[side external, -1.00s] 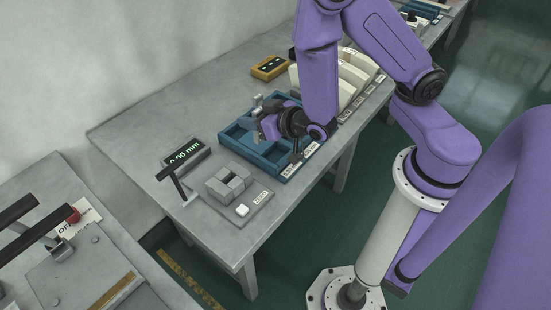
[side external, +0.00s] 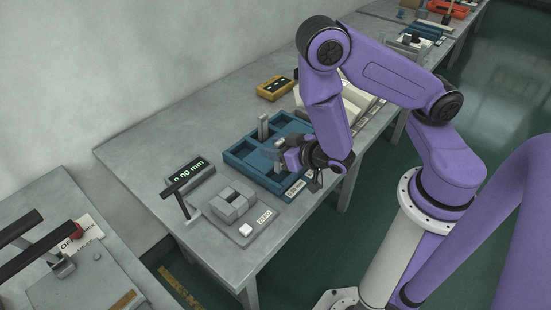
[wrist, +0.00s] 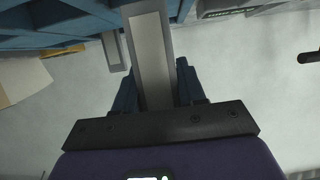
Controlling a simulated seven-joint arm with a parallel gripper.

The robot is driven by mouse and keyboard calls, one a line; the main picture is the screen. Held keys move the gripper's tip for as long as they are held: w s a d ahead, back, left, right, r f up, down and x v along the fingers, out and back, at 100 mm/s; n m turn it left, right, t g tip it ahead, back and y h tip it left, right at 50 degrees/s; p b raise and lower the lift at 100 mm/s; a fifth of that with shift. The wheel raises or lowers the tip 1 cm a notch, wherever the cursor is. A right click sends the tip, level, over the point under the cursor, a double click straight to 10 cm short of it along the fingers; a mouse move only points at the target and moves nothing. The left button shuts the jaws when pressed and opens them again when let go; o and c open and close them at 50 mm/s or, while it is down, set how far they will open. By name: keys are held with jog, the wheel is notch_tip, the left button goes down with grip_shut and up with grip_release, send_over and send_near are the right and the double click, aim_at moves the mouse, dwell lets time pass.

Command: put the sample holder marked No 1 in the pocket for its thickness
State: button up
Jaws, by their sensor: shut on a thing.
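My gripper (side external: 284,157) is shut on a grey bar-shaped sample holder (wrist: 151,60), which stands between the two fingers in the wrist view. In the side view this holder (side external: 280,149) is over the front right part of the blue pocket tray (side external: 243,163). I cannot tell whether it is in a pocket or above it. A second grey holder (side external: 263,126) stands upright at the back of the tray and also shows in the wrist view (wrist: 113,52). No number is readable on either holder.
The thickness gauge display (side external: 189,169) reads 0.00 mm. Beside it are a black lever (side external: 182,189) and a grey block (side external: 234,201) on a plate. A yellow box (side external: 275,88) and white racks stand behind the tray.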

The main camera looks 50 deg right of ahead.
jog(key=shift+f, duration=1.8)
jog(key=shift+f, duration=0.15)
jog(key=o, duration=1.1)
jog(key=shift+r, duration=0.2)
jog(key=v, duration=0.7)
jog(key=shift+s, duration=0.2)
